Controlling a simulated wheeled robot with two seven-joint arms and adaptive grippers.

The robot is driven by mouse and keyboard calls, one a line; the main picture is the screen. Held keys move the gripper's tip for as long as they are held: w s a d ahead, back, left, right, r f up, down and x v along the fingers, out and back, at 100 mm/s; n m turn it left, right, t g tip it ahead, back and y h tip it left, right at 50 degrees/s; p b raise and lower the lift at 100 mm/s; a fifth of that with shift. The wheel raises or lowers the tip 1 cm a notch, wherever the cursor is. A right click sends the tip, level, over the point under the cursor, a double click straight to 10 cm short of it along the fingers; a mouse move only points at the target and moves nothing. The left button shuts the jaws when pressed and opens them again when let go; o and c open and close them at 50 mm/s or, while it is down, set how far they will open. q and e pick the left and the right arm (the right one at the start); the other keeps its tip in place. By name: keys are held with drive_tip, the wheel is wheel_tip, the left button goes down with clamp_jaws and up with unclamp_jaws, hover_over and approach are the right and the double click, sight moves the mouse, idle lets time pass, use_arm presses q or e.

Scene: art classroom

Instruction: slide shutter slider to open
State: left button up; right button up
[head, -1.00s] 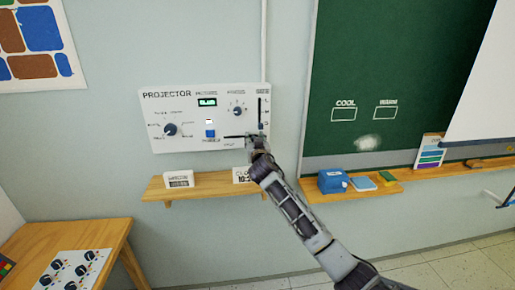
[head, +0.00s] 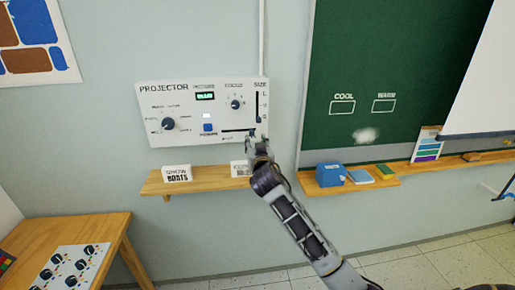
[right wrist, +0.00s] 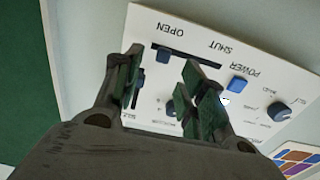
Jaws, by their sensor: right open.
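The white projector panel (head: 185,139) is on the wall in the head view. Its shutter slot (head: 232,130) runs level along the lower right; my right gripper (head: 257,141) is just below its right end. The right wrist view shows the panel upside down, with the shutter slot (right wrist: 200,59) beside the words OPEN and SHUT. The dark blue shutter slider (right wrist: 163,55) sits near the OPEN end. My right gripper (right wrist: 163,70) is open, its two dark fingers apart, with the slider visible in the gap. Contact with the slider does not show. My left gripper is out of view.
Close by on the panel are a blue power button (head: 208,128), round knobs (head: 168,124) and the vertical size slot (head: 258,103). A wooden shelf (head: 210,184) with two cards is below. The chalkboard (head: 350,60) is to the right.

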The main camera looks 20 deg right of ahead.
drive_tip(key=shift+v, duration=1.6)
